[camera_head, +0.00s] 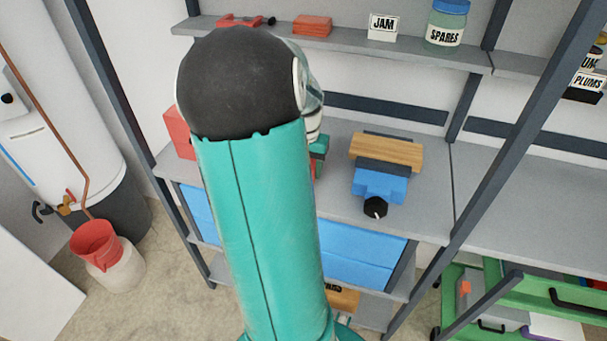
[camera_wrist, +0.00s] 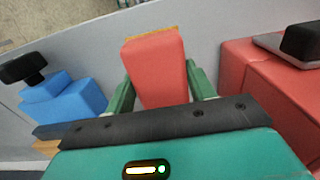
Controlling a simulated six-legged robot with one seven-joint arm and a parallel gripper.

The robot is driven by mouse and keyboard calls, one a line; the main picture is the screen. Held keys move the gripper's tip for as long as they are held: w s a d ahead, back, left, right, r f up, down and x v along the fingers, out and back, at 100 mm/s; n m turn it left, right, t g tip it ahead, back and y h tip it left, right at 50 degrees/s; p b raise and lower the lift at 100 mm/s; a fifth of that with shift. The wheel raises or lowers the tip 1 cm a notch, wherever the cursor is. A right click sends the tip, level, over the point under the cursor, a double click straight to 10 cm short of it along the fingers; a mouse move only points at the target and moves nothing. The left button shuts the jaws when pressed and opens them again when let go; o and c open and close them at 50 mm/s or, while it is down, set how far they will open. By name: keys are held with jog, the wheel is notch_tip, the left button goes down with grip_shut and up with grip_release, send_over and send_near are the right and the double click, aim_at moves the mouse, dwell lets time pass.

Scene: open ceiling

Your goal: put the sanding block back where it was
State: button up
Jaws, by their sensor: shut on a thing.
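My gripper (camera_wrist: 160,80) is shut on a red block with a thin tan-orange layer along its far edge, which I take as the sanding block (camera_wrist: 155,62). A green finger shows on each side of it in the wrist view. The block is over or on the grey shelf; I cannot tell whether it touches. In the head view my arm hides most of the gripper; only a bit of green finger (camera_head: 319,147) shows beside the arm, above the middle shelf (camera_head: 335,200).
A blue vise (camera_head: 380,183) with a wooden piece (camera_head: 386,150) stands right of my gripper. A red box (camera_head: 179,135) stands to the left. The upper shelf (camera_head: 350,38) holds a flat red-orange block (camera_head: 312,26), a JAM sign (camera_head: 383,27) and a SPARES jar (camera_head: 446,24).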

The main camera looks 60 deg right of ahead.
jog(key=shift+w+d+f, duration=0.1)
jog(key=shift+d+f, duration=0.05)
jog(key=shift+f, duration=1.75)
jog(key=shift+f, duration=0.1)
jog(key=o, duration=1)
jog(key=shift+o, duration=0.2)
jog(key=shift+d, duration=0.1)
notch_tip(320, 180, up, 12)
jog(key=shift+r, duration=0.15)
jog(key=shift+w, duration=0.1)
